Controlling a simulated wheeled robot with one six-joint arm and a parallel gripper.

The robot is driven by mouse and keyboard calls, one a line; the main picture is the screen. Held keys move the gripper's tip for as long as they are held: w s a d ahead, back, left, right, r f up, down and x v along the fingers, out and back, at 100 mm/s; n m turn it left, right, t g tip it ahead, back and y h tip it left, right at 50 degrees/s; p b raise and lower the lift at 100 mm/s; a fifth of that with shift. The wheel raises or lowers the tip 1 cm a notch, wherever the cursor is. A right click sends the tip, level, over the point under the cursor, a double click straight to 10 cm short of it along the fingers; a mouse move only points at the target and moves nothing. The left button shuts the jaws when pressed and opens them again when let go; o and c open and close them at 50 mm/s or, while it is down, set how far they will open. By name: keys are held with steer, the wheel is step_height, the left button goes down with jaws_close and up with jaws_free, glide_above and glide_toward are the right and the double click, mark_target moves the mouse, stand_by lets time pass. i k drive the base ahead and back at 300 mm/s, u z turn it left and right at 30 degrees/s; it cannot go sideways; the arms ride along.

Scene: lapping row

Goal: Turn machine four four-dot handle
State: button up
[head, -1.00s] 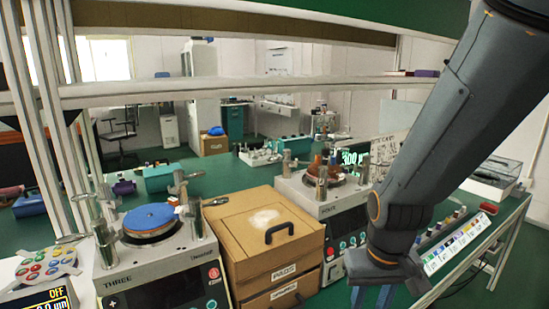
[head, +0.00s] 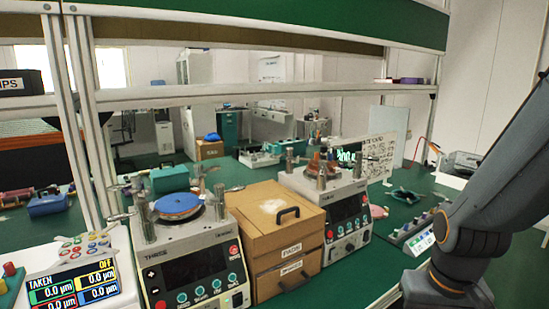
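Machine four (head: 343,196) is the grey lapping machine right of the cardboard drawer box. Several upright metal posts with handles, such as the front one (head: 321,178), stand around its plate, with reddish-brown pieces (head: 322,163) between them. The dot marks on the handles are too small to read, so I cannot tell which is the four-dot one. My arm comes in from the right edge, and its wrist is at the bottom right, in front of and right of machine four. My gripper's fingers are out of the picture below.
Machine three (head: 190,245), with a blue disc (head: 178,204), stands left of the cardboard drawer box (head: 277,232). A display (head: 75,285) stands at bottom left. A rack of small bottles (head: 420,228) lies right of machine four. A shelf (head: 250,92) and uprights frame the bench.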

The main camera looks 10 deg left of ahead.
mark_target(289, 153)
steer(key=u, duration=0.75)
